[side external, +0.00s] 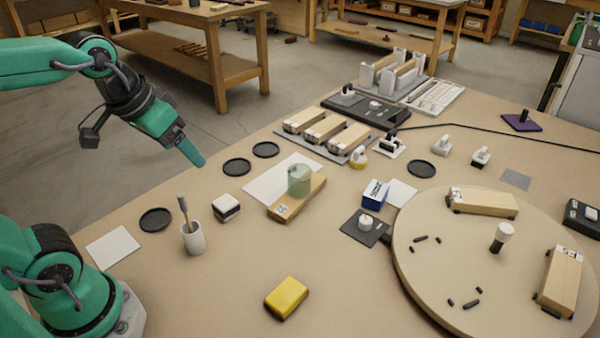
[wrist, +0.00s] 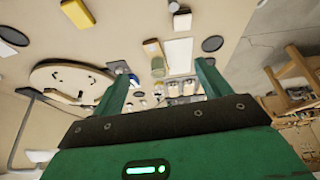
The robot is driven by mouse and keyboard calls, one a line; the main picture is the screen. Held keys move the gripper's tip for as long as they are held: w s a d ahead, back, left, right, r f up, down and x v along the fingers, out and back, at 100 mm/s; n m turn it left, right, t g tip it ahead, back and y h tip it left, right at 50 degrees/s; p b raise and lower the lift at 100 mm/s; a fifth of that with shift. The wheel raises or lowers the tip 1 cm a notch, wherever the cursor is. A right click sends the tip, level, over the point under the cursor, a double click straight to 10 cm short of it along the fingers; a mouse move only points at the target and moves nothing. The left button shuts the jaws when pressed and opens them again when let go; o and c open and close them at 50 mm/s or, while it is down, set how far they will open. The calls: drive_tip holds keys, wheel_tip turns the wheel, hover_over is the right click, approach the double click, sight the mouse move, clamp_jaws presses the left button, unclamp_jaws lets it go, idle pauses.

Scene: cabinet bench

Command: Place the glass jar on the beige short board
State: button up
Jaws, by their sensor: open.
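The glass jar (side external: 299,180) is a greenish see-through cylinder standing upright on a short wooden board (side external: 283,211) in the side view. The board is beige-brown and lies at a slant, partly over a white sheet; the jar is near its far end. The jar (wrist: 158,67) and the board (wrist: 151,48) also show in the wrist view, between the fingers. My gripper (side external: 198,160) is raised in the air to the left of the jar, well apart from it. In the wrist view my gripper (wrist: 163,73) has its two fingers wide apart with nothing between them.
A white cup with a brush (side external: 193,238), a black-and-white block (side external: 226,207) and a yellow block (side external: 286,298) stand in front and left. A blue box (side external: 375,194) is right of the board. A round board (side external: 430,290) fills the right. The front middle is largely clear.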

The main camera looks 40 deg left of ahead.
drive_tip(key=s, duration=0.1)
drive_tip(key=s+f, duration=0.1)
drive_tip(key=s, duration=0.1)
drive_tip(key=shift+a+f+m+t, duration=0.1)
drive_tip(key=shift+f+m+t, duration=0.15)
drive_tip(key=shift+m+t, duration=0.05)
